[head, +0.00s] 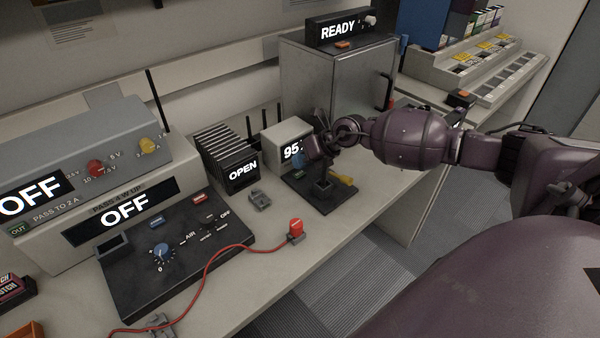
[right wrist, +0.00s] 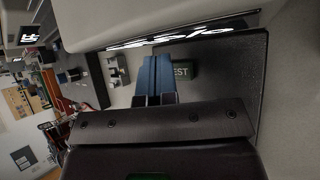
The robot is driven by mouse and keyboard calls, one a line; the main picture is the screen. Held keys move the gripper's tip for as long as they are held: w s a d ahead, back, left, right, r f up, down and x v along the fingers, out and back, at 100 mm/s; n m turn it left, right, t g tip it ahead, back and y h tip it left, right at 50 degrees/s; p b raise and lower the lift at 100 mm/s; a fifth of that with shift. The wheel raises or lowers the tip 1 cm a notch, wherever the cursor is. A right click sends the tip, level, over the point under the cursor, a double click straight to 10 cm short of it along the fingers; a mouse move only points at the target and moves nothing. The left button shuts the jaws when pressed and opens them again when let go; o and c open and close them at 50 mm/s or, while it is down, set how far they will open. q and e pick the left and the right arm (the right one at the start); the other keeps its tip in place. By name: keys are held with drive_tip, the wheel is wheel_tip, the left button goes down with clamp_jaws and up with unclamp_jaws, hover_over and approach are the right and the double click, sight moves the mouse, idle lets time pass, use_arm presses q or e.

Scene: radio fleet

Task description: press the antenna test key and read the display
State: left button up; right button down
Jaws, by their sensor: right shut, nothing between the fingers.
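The antenna tester (head: 276,136) is a pale box on a dark base plate (head: 318,197), at the middle of the bench in the head view. Its display (head: 289,151) shows "95" at the left; my right gripper hides the rest. In the right wrist view the display (right wrist: 182,34) is slanted and unreadable. A green key marked "TEST" (right wrist: 183,71) lies on the dark plate there, partly behind the blue fingertips. My right gripper (head: 300,162) is shut and empty, its tips (right wrist: 152,62) at the key's left side. I cannot tell whether they touch it. My left gripper is out of view.
A metal cabinet (head: 335,80) with a "READY" display stands behind my right arm. A finned unit reading "OPEN" (head: 243,171) is left of the tester. A red lead (head: 235,247) crosses the front of the bench. The bench's front edge is close to the tester's plate.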

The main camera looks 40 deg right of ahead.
drive_tip(key=shift+r, duration=0.1)
drive_tip(key=shift+r+p, duration=0.85)
drive_tip(key=shift+r, duration=0.45)
drive_tip(key=shift+r+p, duration=0.65)
drive_tip(key=shift+r, duration=0.5)
